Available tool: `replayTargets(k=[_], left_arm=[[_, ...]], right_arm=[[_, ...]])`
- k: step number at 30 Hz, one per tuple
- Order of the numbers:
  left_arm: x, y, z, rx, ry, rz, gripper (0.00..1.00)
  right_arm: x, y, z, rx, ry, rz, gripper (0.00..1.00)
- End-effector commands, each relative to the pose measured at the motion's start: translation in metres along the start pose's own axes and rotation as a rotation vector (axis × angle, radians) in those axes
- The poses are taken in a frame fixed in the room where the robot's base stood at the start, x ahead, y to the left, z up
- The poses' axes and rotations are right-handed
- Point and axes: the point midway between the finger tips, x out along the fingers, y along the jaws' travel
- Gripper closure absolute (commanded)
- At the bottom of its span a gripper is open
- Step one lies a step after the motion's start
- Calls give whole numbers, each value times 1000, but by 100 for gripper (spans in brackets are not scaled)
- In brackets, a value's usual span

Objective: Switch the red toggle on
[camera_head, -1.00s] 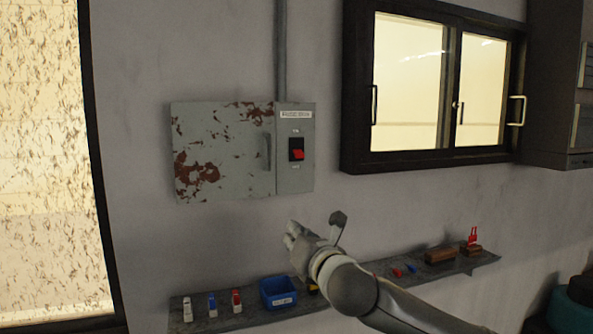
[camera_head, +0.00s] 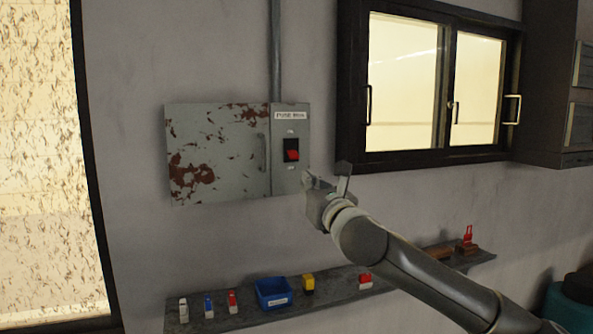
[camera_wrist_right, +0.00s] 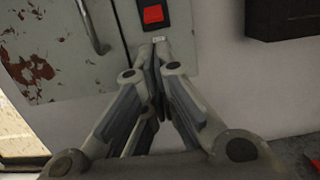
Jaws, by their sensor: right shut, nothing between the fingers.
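The red toggle (camera_head: 291,155) sits in a black switch plate on the right part of the grey fuse box (camera_head: 215,190). Its red part shows in the lower half of the black plate. In the right wrist view the red toggle (camera_wrist_right: 153,14) is at the top, just beyond the fingertips. My right gripper (camera_head: 306,176) is shut and empty, just below and to the right of the toggle, close to the box's lower right edge. In the wrist view the right gripper (camera_wrist_right: 152,48) points up at the plate, with its fingertips together. My left gripper is not in view.
A shelf (camera_head: 340,293) below holds a blue bin (camera_head: 273,293), several small coloured items and a brown block. The fuse box door has a handle (camera_head: 261,152) left of the toggle. A dark-framed window (camera_head: 350,100) is to the right.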

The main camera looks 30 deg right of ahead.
Motion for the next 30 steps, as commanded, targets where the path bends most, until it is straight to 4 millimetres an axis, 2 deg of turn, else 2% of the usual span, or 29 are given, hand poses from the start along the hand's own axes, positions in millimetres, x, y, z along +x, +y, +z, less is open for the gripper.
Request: replayTargets(k=[1,6,13,19,30], left_arm=[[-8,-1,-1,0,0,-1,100],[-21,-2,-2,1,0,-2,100],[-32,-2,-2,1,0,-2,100],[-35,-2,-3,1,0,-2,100],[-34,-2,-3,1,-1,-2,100]], right_arm=[[10,0,3,4,3,-1,100],[40,0,3,4,3,-1,100],[68,0,2,2,2,0,100],[79,0,0,0,1,0,100],[79,0,0,0,1,0,100]])
